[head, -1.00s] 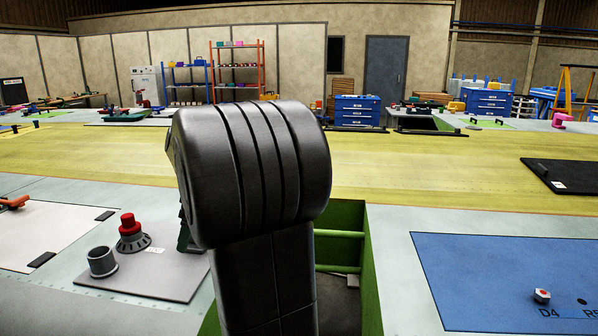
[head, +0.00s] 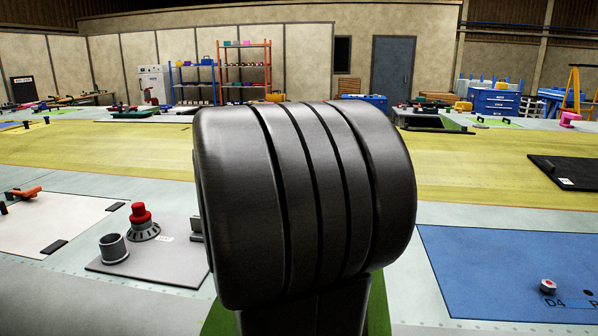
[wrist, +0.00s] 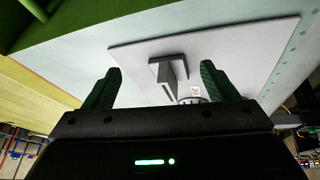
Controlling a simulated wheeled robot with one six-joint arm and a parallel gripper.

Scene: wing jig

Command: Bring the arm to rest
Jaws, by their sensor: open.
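My arm's thick black joint fills the middle of the head view and hides much of the wing panel behind it. My gripper (wrist: 158,90) shows in the wrist view, with two green ribbed fingers held apart and nothing between them. Beyond the fingers lies a grey plate (wrist: 240,50) with a dark grey block-shaped fitting (wrist: 172,75) on it. The fingers appear clear of the plate; the exact gap is hard to tell.
A blue mat (head: 500,270) lies at the right with a small white-and-red piece (head: 547,286). A white panel (head: 60,225) with an orange-handled tool (head: 24,193) is at the left. A black mat (head: 565,172) lies at the far right. A green-walled opening is mostly hidden behind my arm.

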